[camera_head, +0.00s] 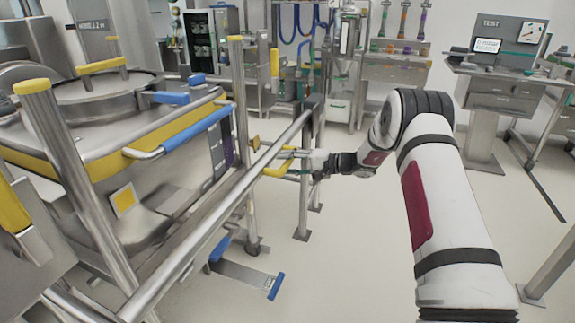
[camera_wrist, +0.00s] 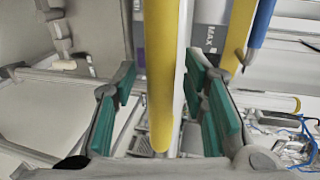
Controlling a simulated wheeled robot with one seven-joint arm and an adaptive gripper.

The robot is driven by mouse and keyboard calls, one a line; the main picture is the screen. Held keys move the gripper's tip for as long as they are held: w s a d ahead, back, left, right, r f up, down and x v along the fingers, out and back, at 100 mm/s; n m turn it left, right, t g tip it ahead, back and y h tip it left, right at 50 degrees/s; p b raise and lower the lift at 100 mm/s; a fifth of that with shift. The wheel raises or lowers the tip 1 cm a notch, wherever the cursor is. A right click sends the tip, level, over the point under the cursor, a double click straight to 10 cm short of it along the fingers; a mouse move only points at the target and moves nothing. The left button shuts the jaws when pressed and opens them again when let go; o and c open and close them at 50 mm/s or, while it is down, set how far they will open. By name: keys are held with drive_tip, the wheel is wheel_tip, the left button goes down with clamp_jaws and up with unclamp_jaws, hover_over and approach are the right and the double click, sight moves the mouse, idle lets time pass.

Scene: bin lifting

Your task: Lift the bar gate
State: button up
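The bar gate (camera_head: 219,219) is a long metal bar running from the lower left up to a post near the middle of the head view. My gripper (camera_head: 285,163) is at the bar's far end, on its right side. In the wrist view my gripper (camera_wrist: 160,85) has its two green-padded fingers spread apart. A yellow bar (camera_wrist: 162,95) stands between them, with a clear gap to the left finger. It is closer to the right finger; whether they touch I cannot tell. The exact meeting of fingers and gate is small and partly hidden in the head view.
A steel machine (camera_head: 140,120) with yellow and blue handles stands left behind the bar. A yellow-topped post (camera_head: 75,175) stands close at left. A blue-ended pedal (camera_head: 246,277) is low beneath the bar. A test desk (camera_head: 500,80) is at back right. Open floor lies around my arm.

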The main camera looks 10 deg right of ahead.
drive_tip(key=shift+w+a, duration=0.1)
drive_tip(key=shift+a, duration=0.1)
clamp_jaws()
